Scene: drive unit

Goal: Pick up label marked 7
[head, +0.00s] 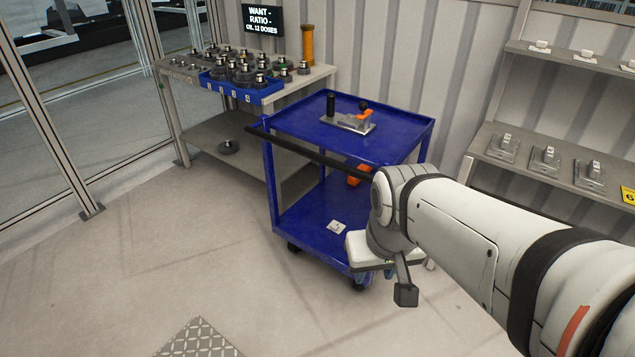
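No label that I can read as 7 shows in the head view. A yellow label (628,196) at the right edge, on the front of the right-hand shelf, reads 6. Small white labels (234,92) run along the front of a blue tray on the left bench, too small to read surely. My gripper (408,284) hangs in front of the blue cart's lower right corner, pointing down. One dark finger shows; the other is mostly hidden by the wrist, so its opening is unclear. I see nothing held in it.
A blue two-shelf cart (390,146) stands mid-view, with a clamp-like fixture (352,120) on top. A small white piece (336,227) lies on its lower shelf. The left bench (318,74) holds several metal gear-like parts. The floor at left is clear.

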